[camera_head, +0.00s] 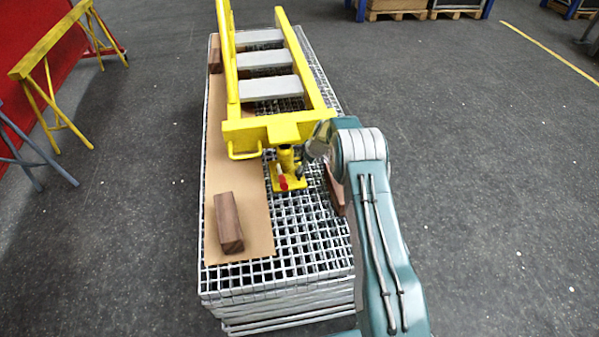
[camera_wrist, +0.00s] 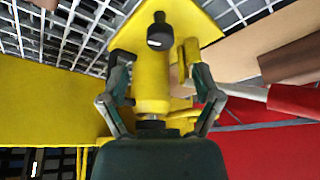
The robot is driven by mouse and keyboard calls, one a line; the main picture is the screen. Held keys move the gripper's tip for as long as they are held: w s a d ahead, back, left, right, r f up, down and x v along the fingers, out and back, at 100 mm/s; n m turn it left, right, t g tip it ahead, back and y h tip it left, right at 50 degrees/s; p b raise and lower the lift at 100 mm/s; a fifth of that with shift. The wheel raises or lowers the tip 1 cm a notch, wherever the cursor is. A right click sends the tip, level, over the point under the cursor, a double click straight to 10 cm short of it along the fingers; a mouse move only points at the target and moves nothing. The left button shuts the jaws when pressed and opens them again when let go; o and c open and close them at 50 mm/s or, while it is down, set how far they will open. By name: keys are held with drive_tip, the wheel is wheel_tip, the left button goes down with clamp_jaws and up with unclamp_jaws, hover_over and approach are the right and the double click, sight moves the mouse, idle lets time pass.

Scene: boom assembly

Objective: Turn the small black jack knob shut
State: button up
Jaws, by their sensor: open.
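The yellow jack (camera_head: 287,160) stands upright on the metal grating under the end of the yellow boom (camera_head: 270,129). In the wrist view the jack's yellow body (camera_wrist: 152,85) fills the middle. The small black knob (camera_wrist: 160,36) sits on the jack near its yellow base plate. My gripper (camera_wrist: 155,62) is open, with one finger on each side of the jack body, short of the knob. I cannot tell whether the fingers touch the jack. In the head view my arm hides the gripper and the knob cannot be made out.
The grating stack (camera_head: 310,240) bears a brown board (camera_head: 250,235) and a dark wooden block (camera_head: 229,223). Another wood piece (camera_head: 335,190) lies beside my arm. A red part (camera_wrist: 294,99) with a pale rod shows at right in the wrist view. Yellow trestles (camera_head: 45,75) stand at far left.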

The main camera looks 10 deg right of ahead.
sight(299, 175)
drive_tip(key=x, duration=0.6)
drive_tip(key=shift+w+a+f, duration=0.1)
drive_tip(key=shift+f, duration=0.1)
clamp_jaws()
